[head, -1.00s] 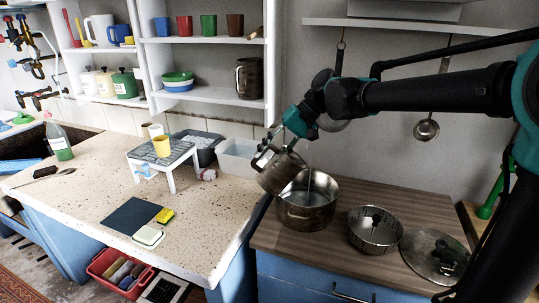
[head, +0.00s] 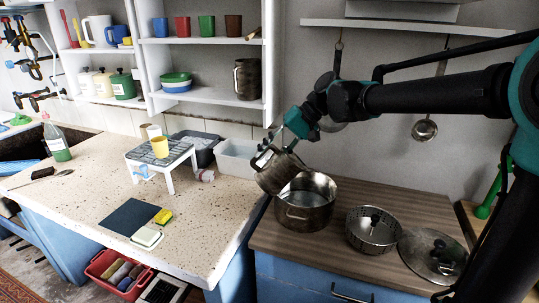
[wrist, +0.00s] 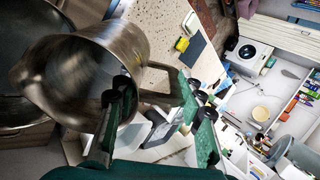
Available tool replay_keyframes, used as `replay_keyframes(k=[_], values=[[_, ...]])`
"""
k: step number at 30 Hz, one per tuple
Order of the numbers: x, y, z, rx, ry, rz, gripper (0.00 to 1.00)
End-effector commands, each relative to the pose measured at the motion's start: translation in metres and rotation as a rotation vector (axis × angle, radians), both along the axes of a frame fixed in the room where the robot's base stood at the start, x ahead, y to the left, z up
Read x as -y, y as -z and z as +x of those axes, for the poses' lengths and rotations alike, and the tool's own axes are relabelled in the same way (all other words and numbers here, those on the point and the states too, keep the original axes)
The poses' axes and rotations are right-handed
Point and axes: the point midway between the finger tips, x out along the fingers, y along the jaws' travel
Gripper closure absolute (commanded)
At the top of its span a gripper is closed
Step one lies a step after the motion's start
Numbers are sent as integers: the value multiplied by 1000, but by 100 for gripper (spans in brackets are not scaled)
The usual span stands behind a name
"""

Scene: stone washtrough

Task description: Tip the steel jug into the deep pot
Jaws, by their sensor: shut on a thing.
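The steel jug (head: 277,174) is tilted in the air over the left rim of the deep pot (head: 304,217). Its mouth faces up and right, over the pot. My gripper (head: 268,154) is above and left of the jug and shut on it at the handle side. In the wrist view, the jug (wrist: 90,75) fills the left, beside my gripper's green fingers (wrist: 160,112); the handle grip is partly hidden. Part of the pot (wrist: 25,95) shows at the left edge. The pot stands upright on the wooden top, with something pale inside.
A ladle (head: 425,130) hangs behind.

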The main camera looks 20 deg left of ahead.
Motion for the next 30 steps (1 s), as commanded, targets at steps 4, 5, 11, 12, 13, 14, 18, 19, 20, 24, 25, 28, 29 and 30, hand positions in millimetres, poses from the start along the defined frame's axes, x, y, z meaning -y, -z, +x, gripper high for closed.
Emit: replay_keyframes(k=[4,5,11,12,13,14,18,19,20,24,25,28,29,30], values=[[0,0,0,0,0,1,100],[0,0,0,-1,0,2,100],[2,-1,2,-12,2,23,100],[3,-1,2,-16,2,30,100],[3,-1,2,-18,2,36,100],[4,-1,2,-20,1,40,100],[4,-1,2,-23,0,47,100],[4,-1,2,-23,0,46,100],[4,-1,2,-23,0,46,100],[4,-1,2,-23,0,46,100],[4,-1,2,-23,0,46,100],[4,-2,2,-23,0,46,100],[4,-2,2,-23,0,46,100],[4,-1,2,-23,0,46,100]])
